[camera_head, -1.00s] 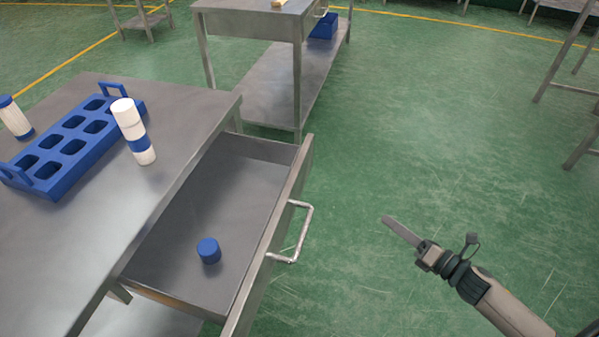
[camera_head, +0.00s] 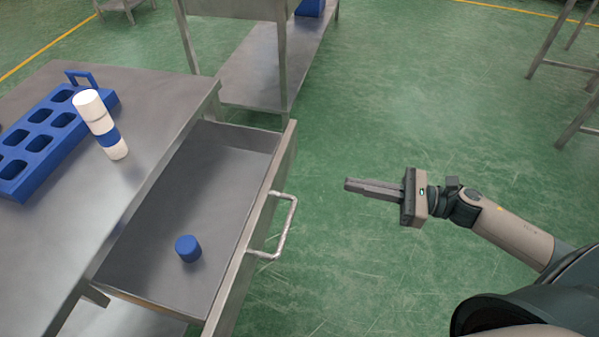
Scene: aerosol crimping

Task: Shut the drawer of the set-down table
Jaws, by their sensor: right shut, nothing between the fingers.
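The set-down table (camera_head: 60,225) is a grey metal table on the left. Its drawer (camera_head: 160,220) is pulled open toward the right, with a metal bar handle (camera_head: 288,228) on its front. A small blue cylinder (camera_head: 187,248) stands inside the drawer, toward its near end. My right gripper (camera_head: 348,186) is shut and empty. Its fingers point left toward the drawer front, over the green floor, to the right of the handle and apart from it. My left gripper is not in view.
A blue rack (camera_head: 28,168) with several square holes stands on the tabletop. Another metal table (camera_head: 262,70) stands behind the drawer. The floor right of the drawer is clear.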

